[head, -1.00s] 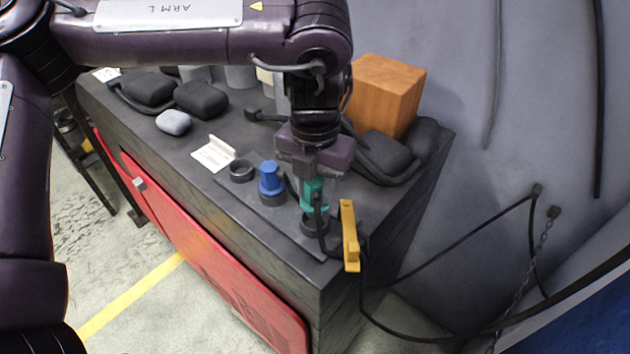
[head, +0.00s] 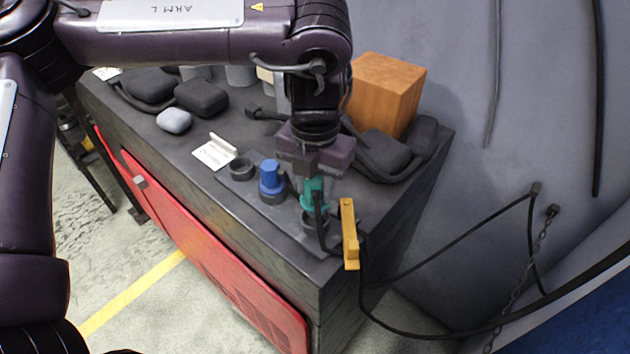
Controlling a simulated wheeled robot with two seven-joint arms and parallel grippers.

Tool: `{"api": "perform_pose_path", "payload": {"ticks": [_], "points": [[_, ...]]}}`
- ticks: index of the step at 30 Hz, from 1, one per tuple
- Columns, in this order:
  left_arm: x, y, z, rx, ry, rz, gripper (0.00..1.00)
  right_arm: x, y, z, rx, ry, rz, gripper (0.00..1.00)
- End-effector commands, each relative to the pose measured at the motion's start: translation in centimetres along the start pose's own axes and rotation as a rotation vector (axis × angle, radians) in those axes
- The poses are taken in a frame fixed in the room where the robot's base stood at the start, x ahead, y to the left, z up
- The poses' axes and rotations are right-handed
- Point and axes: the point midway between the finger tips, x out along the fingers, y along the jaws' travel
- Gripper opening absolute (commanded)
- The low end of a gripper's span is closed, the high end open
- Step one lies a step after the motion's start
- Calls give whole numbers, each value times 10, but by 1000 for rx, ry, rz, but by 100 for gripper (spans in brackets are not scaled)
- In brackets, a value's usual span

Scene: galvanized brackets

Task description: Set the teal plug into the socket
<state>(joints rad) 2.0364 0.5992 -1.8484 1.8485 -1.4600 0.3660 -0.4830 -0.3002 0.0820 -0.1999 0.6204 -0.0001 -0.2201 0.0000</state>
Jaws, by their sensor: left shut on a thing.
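My left gripper (head: 314,176) reaches down from above and is shut on the teal plug (head: 315,192), which is upright. A dark cable hangs from the plug's near side. Directly below the plug is a dark round socket (head: 313,226) at the near right of the dark base plate. The plug's lower end is at or just above the socket's rim; the cable partly hides the contact, so I cannot tell whether it has entered. A blue plug (head: 270,177) stands in the middle socket to the left. Another dark ring socket (head: 241,169) farther left is empty. My right gripper is not in view.
A yellow upright bracket (head: 348,235) stands close right of the socket, with a black cable beside it. A wooden block (head: 386,92) and dark padded pieces (head: 383,150) lie behind. A white card (head: 214,152) and grey lump (head: 174,120) are left. The bench's edge is near.

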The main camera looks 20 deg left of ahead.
Motion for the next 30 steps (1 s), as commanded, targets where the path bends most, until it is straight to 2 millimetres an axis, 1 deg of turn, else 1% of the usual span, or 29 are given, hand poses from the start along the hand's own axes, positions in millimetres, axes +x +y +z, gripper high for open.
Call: {"api": "perform_pose_path", "payload": {"ticks": [30], "points": [[33,0,0,0,-1,-1,0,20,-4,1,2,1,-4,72]]}}
